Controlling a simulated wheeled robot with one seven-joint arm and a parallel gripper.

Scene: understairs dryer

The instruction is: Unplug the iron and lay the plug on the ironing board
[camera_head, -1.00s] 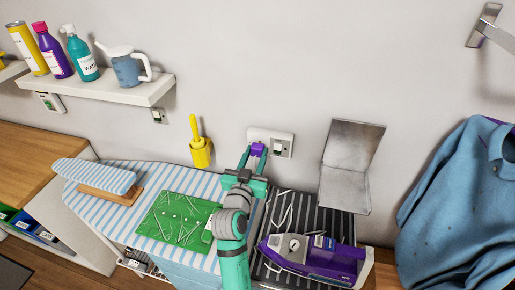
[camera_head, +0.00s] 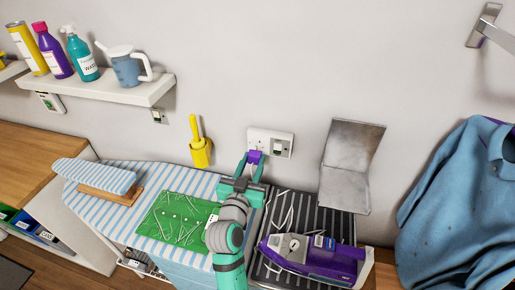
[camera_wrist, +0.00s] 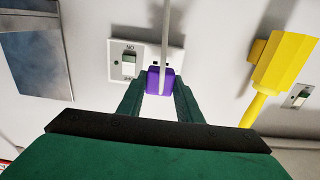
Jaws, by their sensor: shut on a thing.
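My gripper (camera_head: 254,166) is shut on the purple plug (camera_head: 255,157), just in front of the wall socket (camera_head: 262,137). Socket holes show above the plug, and the plug looks clear of the faceplate. In the wrist view the plug (camera_wrist: 160,82) sits between the fingertips, with a pale cord rising across the socket plate (camera_wrist: 125,59). The purple and grey iron (camera_head: 318,259) lies on a dark ribbed mat (camera_head: 345,228) at the right. The blue-and-white striped ironing board (camera_head: 198,183) is left of my arm, which hides part of it.
A green mat (camera_head: 178,200) with white strands lies on the board, beside a small striped sleeve board (camera_head: 95,175). A yellow holder (camera_head: 200,153) hangs on the wall left of the socket. A metal plate (camera_head: 348,165) stands behind the ribbed mat. A blue shirt (camera_head: 465,190) hangs far right.

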